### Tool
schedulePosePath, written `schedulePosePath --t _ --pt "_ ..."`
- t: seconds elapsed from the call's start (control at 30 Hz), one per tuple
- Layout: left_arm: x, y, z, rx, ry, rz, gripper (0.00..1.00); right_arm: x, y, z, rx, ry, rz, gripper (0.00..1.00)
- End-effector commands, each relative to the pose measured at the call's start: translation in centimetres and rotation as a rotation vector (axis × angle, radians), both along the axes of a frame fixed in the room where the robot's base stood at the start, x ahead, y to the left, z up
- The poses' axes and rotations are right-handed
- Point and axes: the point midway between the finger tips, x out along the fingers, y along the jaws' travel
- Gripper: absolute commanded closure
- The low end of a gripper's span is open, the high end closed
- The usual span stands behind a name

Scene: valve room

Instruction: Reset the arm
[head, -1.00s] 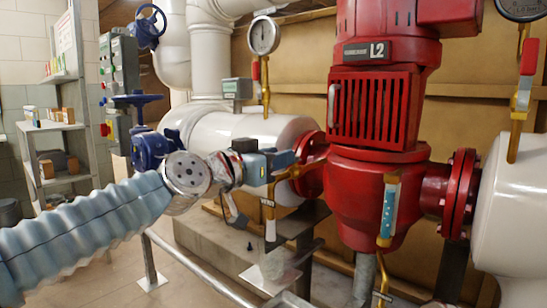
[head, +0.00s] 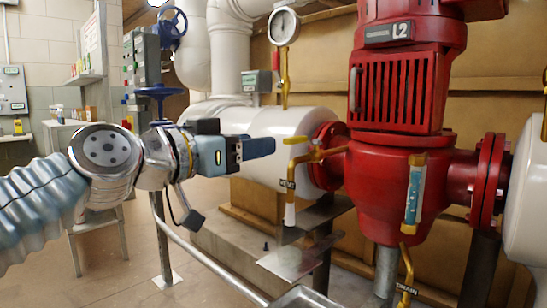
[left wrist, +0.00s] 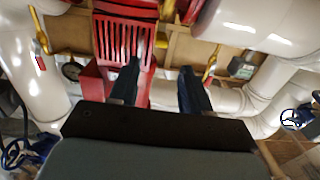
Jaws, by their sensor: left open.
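My left gripper (head: 270,147) is in the middle of the head view, its blue fingers pointing right. My bent left arm comes in from the left edge. The vent valve carries a dark VENT tag (head: 288,184) and a white pipe end below it. My right gripper is not in view.
A red pump (head: 395,170) marked L2 stands right of the gripper, joined to large white pipes (head: 262,130). A gauge (head: 284,25) stands above. A metal rail (head: 205,262) runs low in front. A blue handwheel (head: 158,91) is behind my arm. Floor is open at lower left.

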Motion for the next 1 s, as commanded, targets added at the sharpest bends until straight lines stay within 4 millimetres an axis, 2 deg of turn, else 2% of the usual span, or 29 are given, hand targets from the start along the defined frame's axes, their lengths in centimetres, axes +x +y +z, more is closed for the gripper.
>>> schedulePosePath --t 0.17,0.47,0.57,0.63,0.67,0.77,0.87,0.9,0.97,1.0 --pt "-1.3 1.3 0.0 0.000 0.000 0.000 0.52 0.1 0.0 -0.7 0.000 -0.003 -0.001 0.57" --pt "-1.5 1.4 0.0 0.001 0.001 -0.001 0.52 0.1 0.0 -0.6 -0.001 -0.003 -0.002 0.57" --pt "-1.0 1.4 -0.6 0.001 0.014 0.004 0.52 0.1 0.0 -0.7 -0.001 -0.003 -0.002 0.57" --pt "0.4 1.6 -2.1 0.002 0.047 0.018 0.52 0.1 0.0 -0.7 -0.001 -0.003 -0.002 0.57" --pt "1.2 1.6 -3.2 0.003 0.070 0.027 0.52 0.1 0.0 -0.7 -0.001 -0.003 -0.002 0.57" --pt "5.0 2.1 -8.8 0.011 0.181 0.072 0.52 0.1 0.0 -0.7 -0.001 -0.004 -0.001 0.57" --pt "9.0 3.0 -16.6 0.019 0.322 0.132 0.52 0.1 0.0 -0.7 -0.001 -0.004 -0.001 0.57" --pt "10.3 3.4 -19.9 0.025 0.379 0.157 0.52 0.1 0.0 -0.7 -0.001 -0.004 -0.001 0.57" --pt "11.8 4.1 -25.0 0.031 0.465 0.193 0.52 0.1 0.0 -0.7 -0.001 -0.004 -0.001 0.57" --pt "12.5 4.6 -28.5 0.036 0.521 0.217 0.52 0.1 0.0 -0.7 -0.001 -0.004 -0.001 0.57"
